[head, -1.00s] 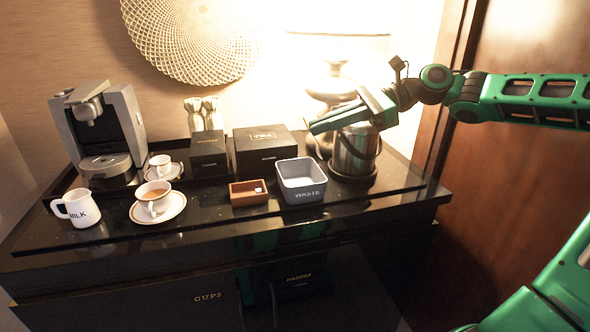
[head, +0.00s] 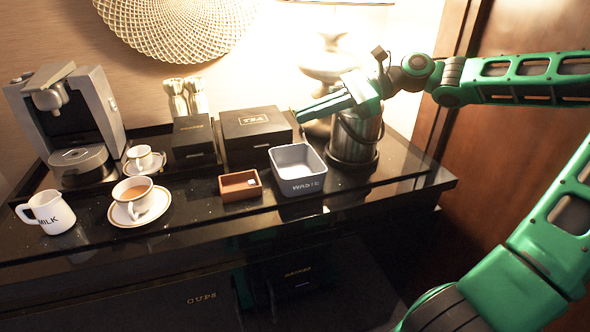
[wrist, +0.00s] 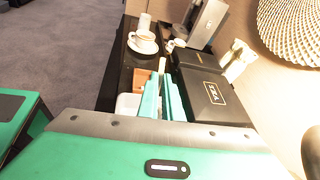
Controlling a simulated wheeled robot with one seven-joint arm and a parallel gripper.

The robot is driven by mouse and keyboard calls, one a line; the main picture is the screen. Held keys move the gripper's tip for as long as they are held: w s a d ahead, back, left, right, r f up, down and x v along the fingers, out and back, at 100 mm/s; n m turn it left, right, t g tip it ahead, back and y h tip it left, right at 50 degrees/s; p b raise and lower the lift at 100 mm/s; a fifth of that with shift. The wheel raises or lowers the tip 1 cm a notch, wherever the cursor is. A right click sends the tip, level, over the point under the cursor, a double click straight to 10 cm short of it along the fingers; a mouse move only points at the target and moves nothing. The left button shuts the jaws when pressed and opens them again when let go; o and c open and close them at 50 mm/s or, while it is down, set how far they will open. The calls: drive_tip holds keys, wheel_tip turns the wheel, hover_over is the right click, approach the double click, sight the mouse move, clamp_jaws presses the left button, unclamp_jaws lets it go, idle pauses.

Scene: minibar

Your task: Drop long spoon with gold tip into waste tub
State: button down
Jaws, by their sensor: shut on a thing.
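The waste tub (head: 300,187) is a grey open box lettered WASTE on the black counter. In the wrist view its pale wall (wrist: 127,106) shows just left of the fingers. My gripper (head: 304,114) is above and behind the tub, in front of the metal bucket, with its fingers pointing left. In the wrist view the green fingers (wrist: 160,98) are close together, shut on a thin pale piece (wrist: 162,65) that shows at their tips. This looks like the long spoon; its gold tip cannot be made out, and the head view does not show the spoon clearly.
A small brown tray (head: 240,186) sits left of the tub. Black boxes, one marked TEA (head: 256,134), stand behind. The metal bucket (head: 355,140) is to the right. A coffee cup (head: 138,197), milk mug (head: 48,212) and coffee machine (head: 75,120) are at left.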

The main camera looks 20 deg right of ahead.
drive_tip(key=shift+f, duration=0.8)
drive_tip(key=c, duration=1.9)
unclamp_jaws()
drive_tip(key=shift+o, duration=0.2)
drive_tip(key=v, duration=1)
drive_tip(key=shift+d, duration=0.4)
drive_tip(key=shift+s, duration=0.1)
